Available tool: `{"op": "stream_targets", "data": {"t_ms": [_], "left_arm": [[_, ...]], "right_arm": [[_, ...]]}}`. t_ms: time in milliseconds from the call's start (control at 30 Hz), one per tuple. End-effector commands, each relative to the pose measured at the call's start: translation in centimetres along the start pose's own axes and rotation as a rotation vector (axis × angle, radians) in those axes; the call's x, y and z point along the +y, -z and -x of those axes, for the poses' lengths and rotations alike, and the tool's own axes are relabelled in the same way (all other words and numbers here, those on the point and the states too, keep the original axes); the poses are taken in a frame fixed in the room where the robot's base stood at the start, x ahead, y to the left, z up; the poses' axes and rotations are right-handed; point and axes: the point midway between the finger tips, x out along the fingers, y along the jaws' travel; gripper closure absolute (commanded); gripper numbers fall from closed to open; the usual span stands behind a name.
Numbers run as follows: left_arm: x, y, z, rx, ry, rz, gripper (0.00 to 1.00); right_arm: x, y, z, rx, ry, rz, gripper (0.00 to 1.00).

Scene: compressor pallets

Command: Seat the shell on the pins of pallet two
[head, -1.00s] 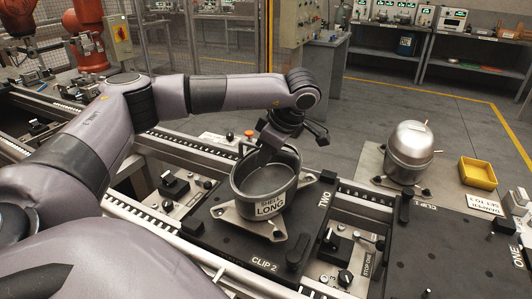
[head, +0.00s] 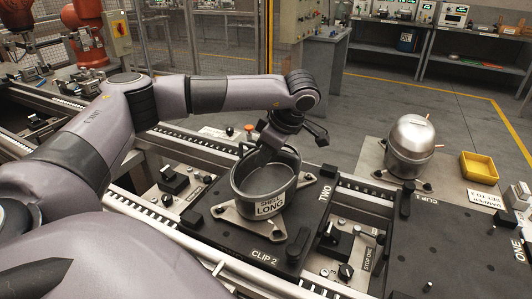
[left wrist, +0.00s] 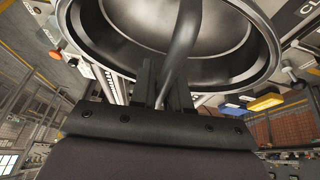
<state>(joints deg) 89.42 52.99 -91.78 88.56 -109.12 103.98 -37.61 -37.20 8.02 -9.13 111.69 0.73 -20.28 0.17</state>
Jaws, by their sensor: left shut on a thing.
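The shell (head: 266,200) is an open grey metal pot labelled "SHELL LONG". It stands upright on a plate with triangular feet on pallet two (head: 225,234), a black plate marked "TWO" and "CLIP 2". My right gripper is out of view.
Black clips (head: 298,246) rise at the pallet's edges. A control block with knobs (head: 345,247) sits between the pallets. Conveyor rails run alongside.

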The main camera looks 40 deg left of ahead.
Motion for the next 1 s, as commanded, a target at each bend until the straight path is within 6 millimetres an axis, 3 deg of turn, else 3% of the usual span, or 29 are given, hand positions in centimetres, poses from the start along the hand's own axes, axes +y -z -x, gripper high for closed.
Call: {"op": "stream_targets", "data": {"t_ms": [200, 233, 300, 667, 1000], "left_arm": [[0.1, -0.1, -0.1, -0.002, -0.008, 0.004, 1.00], [0.2, -0.1, 0.0, -0.002, -0.008, 0.004, 0.77], [0.1, -0.1, 0.0, -0.002, -0.007, 0.004, 0.55], [-0.1, -0.3, -0.1, -0.001, 0.002, -0.002, 0.54], [0.1, -0.2, 5.2, -0.003, -0.004, 0.000, 0.54]], "right_arm": [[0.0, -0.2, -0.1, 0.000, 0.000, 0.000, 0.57], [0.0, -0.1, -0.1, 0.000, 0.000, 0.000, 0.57], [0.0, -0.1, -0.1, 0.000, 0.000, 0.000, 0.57], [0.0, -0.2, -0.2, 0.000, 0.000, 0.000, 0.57], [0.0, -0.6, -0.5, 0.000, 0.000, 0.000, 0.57]]}}
